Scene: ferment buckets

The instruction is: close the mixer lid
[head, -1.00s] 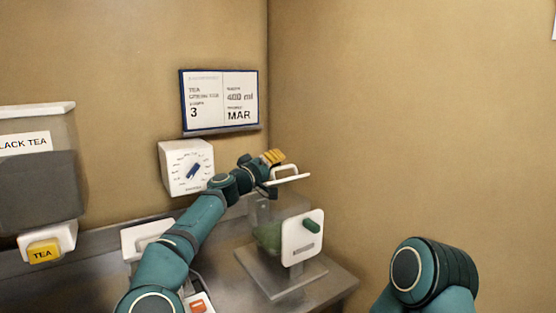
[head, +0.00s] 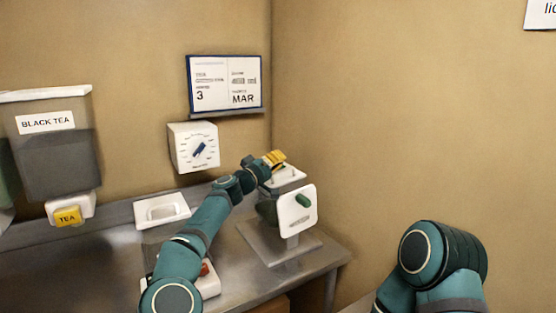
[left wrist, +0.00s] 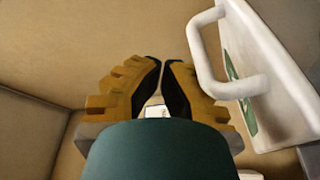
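The mixer stands on the counter near the corner, with a clear jar, a white front panel (head: 296,210) and a green knob (head: 303,200). Its white lid (head: 292,176) with a loop handle is low over the jar top. I cannot tell whether it is seated. My left gripper (head: 277,158), with yellow fingers, is at the lid's far left side. In the left wrist view the lid (left wrist: 285,100) and its handle (left wrist: 205,60) are right of the fingers (left wrist: 162,65). The fingers are nearly together, with nothing seen between them. My right gripper is out of view.
A white dial box (head: 193,147) and a calendar board (head: 225,84) hang behind my left arm. A black tea dispenser (head: 50,150) and a white tray (head: 162,211) are at left. The right wall stands close beside the mixer.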

